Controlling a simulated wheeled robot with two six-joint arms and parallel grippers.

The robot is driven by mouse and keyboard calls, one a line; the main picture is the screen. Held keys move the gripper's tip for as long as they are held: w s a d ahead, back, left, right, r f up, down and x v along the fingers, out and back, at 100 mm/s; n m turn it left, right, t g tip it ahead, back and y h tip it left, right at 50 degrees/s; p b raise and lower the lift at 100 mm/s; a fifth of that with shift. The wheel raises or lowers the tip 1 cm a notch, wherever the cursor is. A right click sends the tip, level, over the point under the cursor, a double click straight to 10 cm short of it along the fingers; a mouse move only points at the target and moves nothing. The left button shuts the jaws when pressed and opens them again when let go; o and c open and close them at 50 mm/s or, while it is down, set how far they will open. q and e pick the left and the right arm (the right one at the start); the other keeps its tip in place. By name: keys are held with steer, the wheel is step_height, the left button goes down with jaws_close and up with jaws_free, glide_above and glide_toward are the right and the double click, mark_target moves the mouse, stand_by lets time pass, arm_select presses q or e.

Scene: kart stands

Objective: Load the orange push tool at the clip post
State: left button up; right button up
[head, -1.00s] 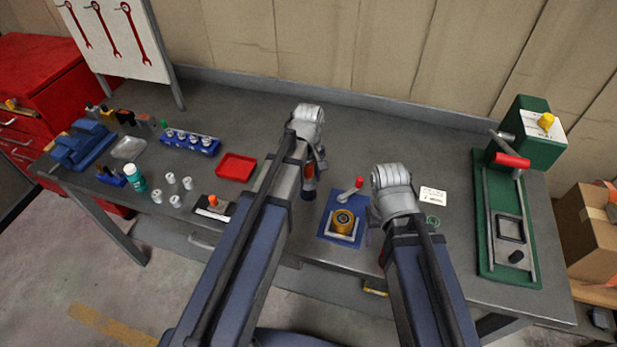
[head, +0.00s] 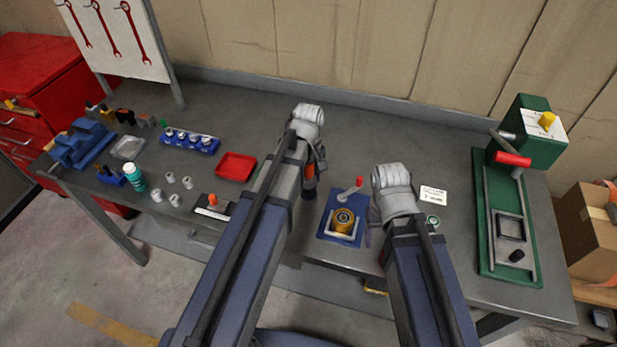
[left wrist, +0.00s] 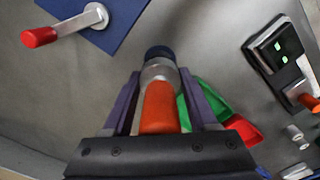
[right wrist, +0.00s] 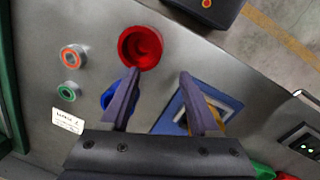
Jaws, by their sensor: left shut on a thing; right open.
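My left gripper (left wrist: 160,85) is shut on the orange push tool (left wrist: 159,108), which has an orange handle, a metal collar and a dark tip. The tool (head: 309,172) shows partly behind my left arm, left of a blue fixture plate (head: 325,234). The plate carries an amber ring (head: 344,217) and a red-handled lever (head: 350,190). My right gripper (right wrist: 158,80) is open and empty. In the right wrist view a red cup (right wrist: 140,47) and a blue piece (right wrist: 108,98) lie near its left finger. I cannot tell which part is the clip post.
A red tray (head: 236,167) and a dark box with an orange knob (head: 212,206) stand left of my left arm. A green press (head: 484,215) stands at the right. A white card (head: 433,196) and a green ring (right wrist: 69,91) lie near my right gripper.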

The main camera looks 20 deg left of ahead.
stand_by(0.5)
arm_select(q)
step_height(320, 180, up, 7)
steer(key=p, duration=0.7)
arm_select(e)
step_height(320, 180, up, 7)
arm_select(q)
steer(key=shift+d, duration=0.1)
arm_select(e)
steer(key=shift+d, duration=0.1)
